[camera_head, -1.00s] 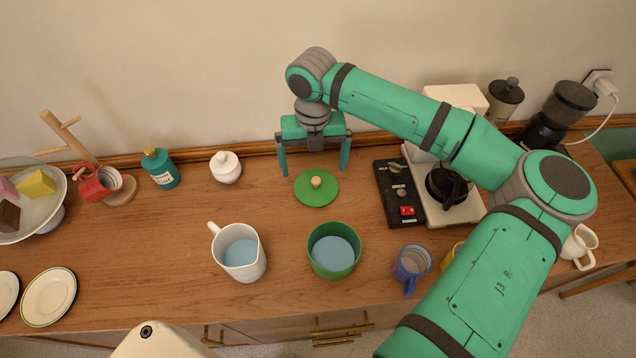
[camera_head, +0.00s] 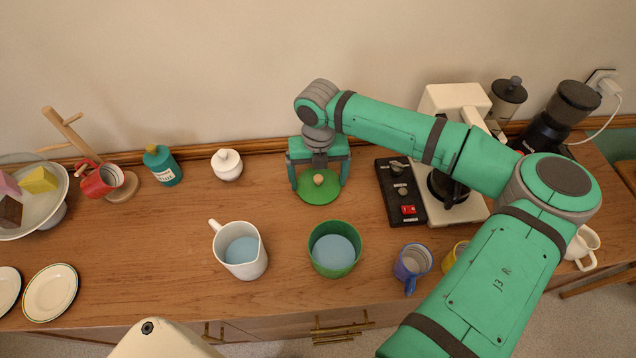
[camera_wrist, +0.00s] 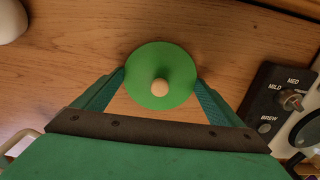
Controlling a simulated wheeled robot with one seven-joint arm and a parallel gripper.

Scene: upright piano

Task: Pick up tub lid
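The tub lid (camera_head: 319,193) is a flat green disc with a round wooden knob, lying on the wooden counter near the wall. In the wrist view the lid (camera_wrist: 160,88) sits at the far end of my gripper (camera_wrist: 160,92), between the fingers. My gripper (camera_head: 319,186) is open, and its fingers point down over the left and right sides of the lid. Whether the fingertips touch the rim I cannot tell. The green tub (camera_head: 334,262) stands apart in front of the lid, with blue contents showing inside.
A white pitcher (camera_head: 230,262) stands left of the tub, a blue mug (camera_head: 410,268) right of it. The coffee maker (camera_head: 466,208) and its black control panel (camera_head: 391,168) are close on the right. A white sugar pot (camera_head: 227,165) and teal bottle (camera_head: 163,168) stand left.

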